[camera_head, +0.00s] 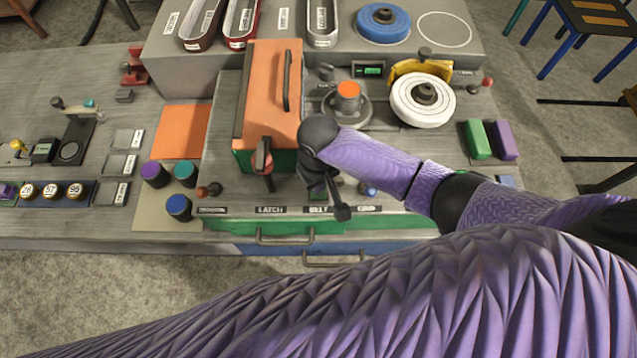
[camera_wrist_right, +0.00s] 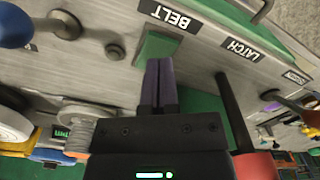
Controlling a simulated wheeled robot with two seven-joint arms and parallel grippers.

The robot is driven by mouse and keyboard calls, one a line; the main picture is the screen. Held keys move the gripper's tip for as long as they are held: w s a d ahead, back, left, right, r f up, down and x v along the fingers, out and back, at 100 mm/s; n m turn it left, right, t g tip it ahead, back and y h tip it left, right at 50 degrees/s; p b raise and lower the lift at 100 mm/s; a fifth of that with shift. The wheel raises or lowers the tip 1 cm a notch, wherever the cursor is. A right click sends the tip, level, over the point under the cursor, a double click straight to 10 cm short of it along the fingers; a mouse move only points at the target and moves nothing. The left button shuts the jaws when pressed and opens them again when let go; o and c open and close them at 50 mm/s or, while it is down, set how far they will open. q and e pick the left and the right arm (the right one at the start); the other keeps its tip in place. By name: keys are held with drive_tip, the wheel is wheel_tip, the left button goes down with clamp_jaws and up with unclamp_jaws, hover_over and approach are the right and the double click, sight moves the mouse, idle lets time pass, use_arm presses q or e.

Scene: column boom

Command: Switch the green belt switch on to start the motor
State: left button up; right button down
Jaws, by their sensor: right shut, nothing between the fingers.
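The green belt switch (camera_wrist_right: 158,46) shows in the right wrist view as a tilted green rocker beside the BELT label (camera_wrist_right: 170,17). In the head view my gripper mostly hides the switch, just above the BELT label (camera_head: 318,210). My right gripper (camera_wrist_right: 160,62) is shut and empty, its two dark fingers side by side. Their tips overlap the near edge of the switch in the wrist view; I cannot tell whether they touch it. In the head view the right gripper (camera_head: 320,183) hangs over the front panel. My left gripper is not in view.
An orange box-shaped cover (camera_head: 268,90) with a handle stands left of my gripper. A red-knobbed lever (camera_head: 262,163) is near the LATCH label (camera_head: 270,210). A blue knob (camera_wrist_right: 14,26) lies left of the switch. A white wheel (camera_head: 423,100) stands behind my forearm.

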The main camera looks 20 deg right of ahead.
drive_tip(key=shift+f+b, duration=0.85)
drive_tip(key=shift+f, duration=0.4)
idle(0.8)
drive_tip(key=shift+r, duration=0.1)
wheel_tip(320, 180, up, 7)
drive_tip(key=p, duration=0.8)
drive_tip(key=shift+r, duration=0.1)
